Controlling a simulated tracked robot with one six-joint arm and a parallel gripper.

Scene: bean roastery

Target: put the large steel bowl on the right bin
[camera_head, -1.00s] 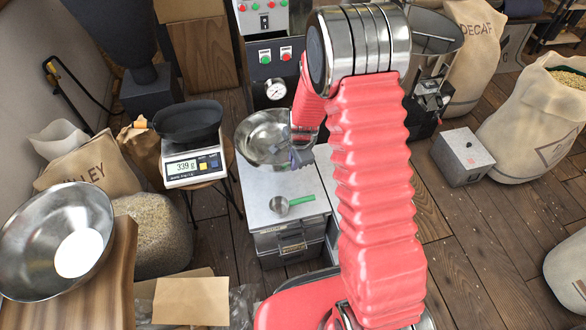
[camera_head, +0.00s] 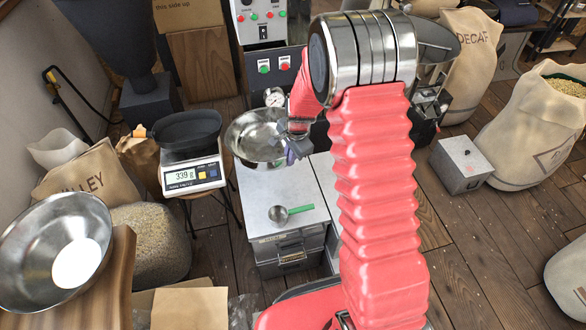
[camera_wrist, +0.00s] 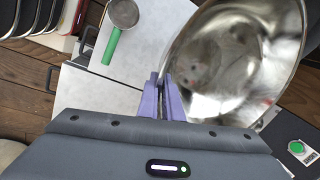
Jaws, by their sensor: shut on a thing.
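My gripper (camera_head: 290,150) is shut on the rim of a shiny steel bowl (camera_head: 252,138), held over the back of the left bin (camera_head: 262,192). In the wrist view the purple fingertips (camera_wrist: 167,95) pinch the rim, and the bowl (camera_wrist: 232,60) opens beside them on the right. The right bin (camera_head: 323,172) has a bare pale lid, partly hidden by my arm. Another steel bowl (camera_head: 28,250) rests on a wooden top at the left front; I cannot tell surely which bowl is larger.
A scoop with a green handle (camera_head: 300,209) lies on the left bin's lid. A scale (camera_head: 190,177) with a black pan stands left of the held bowl. A machine panel (camera_head: 272,62) with buttons and a gauge stands behind. A small metal box (camera_head: 461,165) is right.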

